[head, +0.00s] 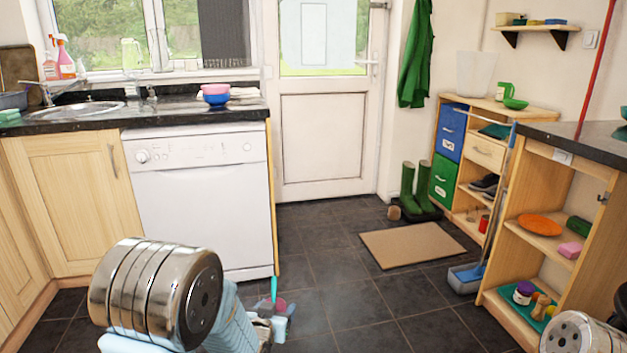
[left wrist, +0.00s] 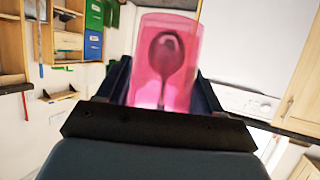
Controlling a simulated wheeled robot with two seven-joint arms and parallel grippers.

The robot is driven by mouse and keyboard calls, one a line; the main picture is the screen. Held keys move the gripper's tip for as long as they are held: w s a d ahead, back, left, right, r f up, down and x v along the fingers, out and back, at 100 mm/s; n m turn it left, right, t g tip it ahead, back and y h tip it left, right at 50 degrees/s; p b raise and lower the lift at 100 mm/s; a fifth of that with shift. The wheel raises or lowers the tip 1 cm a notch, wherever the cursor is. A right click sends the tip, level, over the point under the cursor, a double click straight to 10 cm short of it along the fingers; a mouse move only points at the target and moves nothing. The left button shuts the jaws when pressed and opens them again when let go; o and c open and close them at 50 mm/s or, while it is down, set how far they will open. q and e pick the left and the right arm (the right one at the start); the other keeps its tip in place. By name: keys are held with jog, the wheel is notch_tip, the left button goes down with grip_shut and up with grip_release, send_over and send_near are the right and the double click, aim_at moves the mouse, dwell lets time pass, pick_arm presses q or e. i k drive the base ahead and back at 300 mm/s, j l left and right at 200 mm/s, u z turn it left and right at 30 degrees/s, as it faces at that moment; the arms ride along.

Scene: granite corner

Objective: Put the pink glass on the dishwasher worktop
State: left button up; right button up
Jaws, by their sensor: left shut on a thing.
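The pink glass (left wrist: 150,85) is between the fingers of my left gripper in the left wrist view, with a dark spoon-like shape showing through its wall. In the head view a small pink patch (head: 280,305) of it shows low at centre, with a teal stick rising beside it. My left gripper (head: 277,318) is shut on the glass, in front of the dishwasher and below worktop height. The dishwasher (head: 205,200) is white and closed. Its dark worktop (head: 185,115) runs under the window. My right gripper is out of view.
Stacked blue and red bowls (head: 216,95) stand on the worktop's right part, before a pale cloth. The sink (head: 75,110) is to the left. The worktop between them looks mostly clear. A doormat (head: 412,244) and an open shelf unit (head: 545,260) are to the right.

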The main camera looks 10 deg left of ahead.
aim_at(169, 108)
jog(key=i+j, duration=0.2)
jog(key=j, duration=0.25)
jog(key=i+j+u, duration=0.1)
jog(key=j, duration=0.3)
jog(key=i+j, duration=0.55)
jog(key=j, duration=0.3)
jog(key=i+j+u, duration=0.1)
jog(key=j, duration=0.3)
jog(key=i+j, duration=0.35)
